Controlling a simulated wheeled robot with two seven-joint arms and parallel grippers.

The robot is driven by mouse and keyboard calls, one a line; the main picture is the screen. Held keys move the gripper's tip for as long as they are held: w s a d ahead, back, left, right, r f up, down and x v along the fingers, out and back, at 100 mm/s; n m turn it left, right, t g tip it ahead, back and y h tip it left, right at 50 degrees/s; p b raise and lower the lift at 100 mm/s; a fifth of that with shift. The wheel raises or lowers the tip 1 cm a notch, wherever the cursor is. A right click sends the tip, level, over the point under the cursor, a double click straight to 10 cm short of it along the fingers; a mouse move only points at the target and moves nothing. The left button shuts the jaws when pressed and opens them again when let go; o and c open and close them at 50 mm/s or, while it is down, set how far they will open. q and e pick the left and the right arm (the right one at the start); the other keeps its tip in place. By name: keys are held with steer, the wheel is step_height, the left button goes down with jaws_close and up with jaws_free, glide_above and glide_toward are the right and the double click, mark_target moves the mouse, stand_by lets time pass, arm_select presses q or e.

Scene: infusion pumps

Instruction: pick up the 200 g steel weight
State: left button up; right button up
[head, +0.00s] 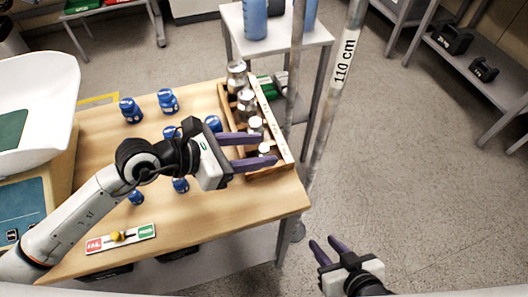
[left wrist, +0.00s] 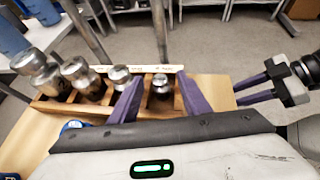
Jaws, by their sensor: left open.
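Several steel weights of graded size stand in a row in a wooden rack (head: 284,148) at the table's right edge. My right gripper (head: 327,246) is open and empty, off the table at the lower right.
Several blue-capped bottles (head: 167,101) stand on the wooden table (head: 215,215), some partly hidden by my left arm. A white scale pan (head: 40,95) is at the left. A red-and-green board (head: 121,239) lies in front. A pole (head: 340,85) rises beyond the rack.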

arm_select(q)
jaws_close()
steer(key=shift+r, duration=0.15)
